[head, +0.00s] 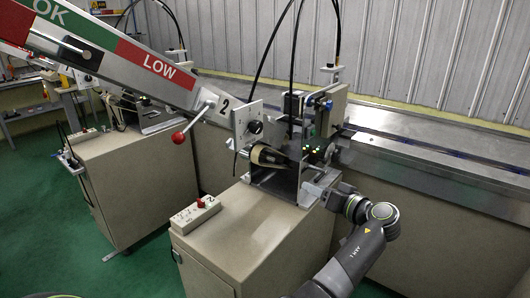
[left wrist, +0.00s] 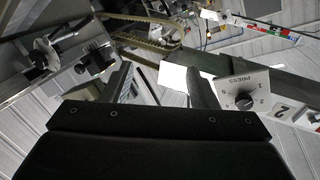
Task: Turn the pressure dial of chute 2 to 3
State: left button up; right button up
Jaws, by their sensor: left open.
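The chute 2 pressure dial is a black knob on a pale plate (head: 255,127) beside the label "2" (head: 224,106) in the head view. In the left wrist view the dial (left wrist: 245,101), marked "PRESS" with numbers around it, is right of my fingers. I cannot tell its setting. My left gripper (head: 318,190) is at the right of the chute 2 machine, low and right of the dial. Its fingers (left wrist: 163,88) are apart and empty in the left wrist view, not touching the dial. My right gripper is not seen.
A red-knobbed lever (head: 178,138) sticks out under the chute. A small switch box (head: 195,214) lies on the cabinet top (head: 250,218). A metal rail (head: 430,165) runs behind.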

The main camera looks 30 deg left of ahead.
pick_arm(q)
jog(key=s+d+r+n+g+y+b, duration=0.1)
jog(key=s+d+r+n+g, duration=0.15)
jog(key=r+n, duration=0.4)
jog(key=s+d+r+n+g+y, duration=0.1)
jog(key=s+r+n+g+y, duration=0.2)
jog(key=r, duration=0.6)
jog(key=h+p, duration=0.1)
jog(key=p, duration=0.4)
send_near(259, 128)
jog(key=shift+t, duration=0.25)
jog(key=a, duration=0.7)
jog(key=shift+w+a+r, duration=0.15)
jog(key=shift+a, duration=0.55)
jog(key=c, duration=1)
